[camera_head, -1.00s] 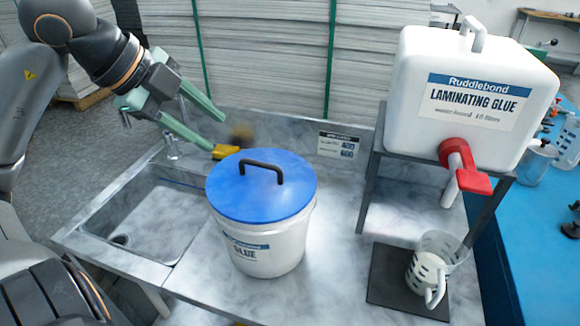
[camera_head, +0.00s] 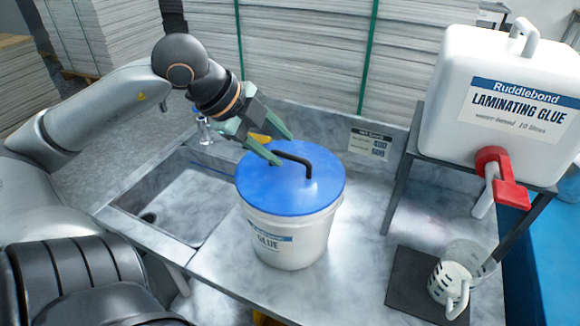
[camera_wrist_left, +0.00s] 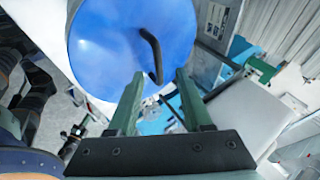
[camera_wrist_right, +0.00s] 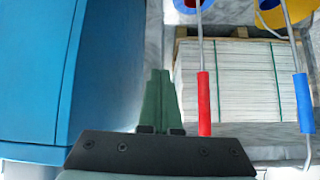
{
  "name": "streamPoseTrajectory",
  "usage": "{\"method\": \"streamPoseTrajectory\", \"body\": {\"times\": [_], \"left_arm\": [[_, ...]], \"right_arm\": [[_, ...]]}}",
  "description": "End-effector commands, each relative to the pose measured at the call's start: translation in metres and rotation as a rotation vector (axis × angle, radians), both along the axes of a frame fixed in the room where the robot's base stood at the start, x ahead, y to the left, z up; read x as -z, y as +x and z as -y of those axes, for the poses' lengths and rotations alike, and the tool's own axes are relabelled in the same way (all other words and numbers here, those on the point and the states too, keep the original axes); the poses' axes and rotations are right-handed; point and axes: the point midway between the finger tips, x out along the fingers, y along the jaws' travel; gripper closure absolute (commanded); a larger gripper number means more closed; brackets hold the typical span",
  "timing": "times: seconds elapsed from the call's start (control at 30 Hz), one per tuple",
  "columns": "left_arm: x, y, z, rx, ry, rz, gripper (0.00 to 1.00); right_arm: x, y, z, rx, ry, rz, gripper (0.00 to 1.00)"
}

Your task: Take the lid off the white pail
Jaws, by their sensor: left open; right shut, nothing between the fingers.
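The white pail (camera_head: 288,243) stands upright on the grey marbled counter. Its blue lid (camera_head: 270,193) is on it, with a black arched handle (camera_head: 309,164) on top. My left gripper (camera_head: 284,150) is open, its green fingers just over the lid by the left end of the handle. In the left wrist view, the handle (camera_wrist_left: 152,52) lies ahead of the two spread fingertips (camera_wrist_left: 161,74); I cannot tell whether they touch it. My right gripper (camera_wrist_right: 159,74) is shut and empty, outside the head view, beside a blue cabinet.
A sink (camera_head: 175,205) is left of the pail. A white glue tank (camera_head: 500,95) with a red tap (camera_head: 502,180) stands on a dark frame at right. A measuring jug (camera_head: 452,283) sits on a dark mat below. Paper stacks (camera_head: 300,45) are behind the counter.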

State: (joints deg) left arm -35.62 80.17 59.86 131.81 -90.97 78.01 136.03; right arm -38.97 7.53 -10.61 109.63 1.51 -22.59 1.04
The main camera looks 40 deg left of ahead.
Motion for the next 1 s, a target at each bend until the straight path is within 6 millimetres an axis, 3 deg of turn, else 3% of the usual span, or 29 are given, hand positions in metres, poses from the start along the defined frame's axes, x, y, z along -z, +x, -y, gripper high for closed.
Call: {"method": "streamPoseTrajectory", "body": {"times": [0.3, 0.6, 1.0], "left_arm": [[0.026, 0.016, 0.006, 0.002, 0.002, -0.002, 0.5], [0.028, 0.017, 0.006, 0.002, 0.001, 0.0, 0.5], [0.028, 0.017, 0.006, 0.002, 0.001, 0.0, 0.95]], "right_arm": [[-0.003, 0.001, 0.0, 0.001, 0.0, 0.002, 1.0], [-0.004, 0.001, 0.001, 0.001, 0.0, 0.002, 1.0], [-0.004, 0.001, 0.001, 0.001, 0.0, 0.003, 1.0]]}}
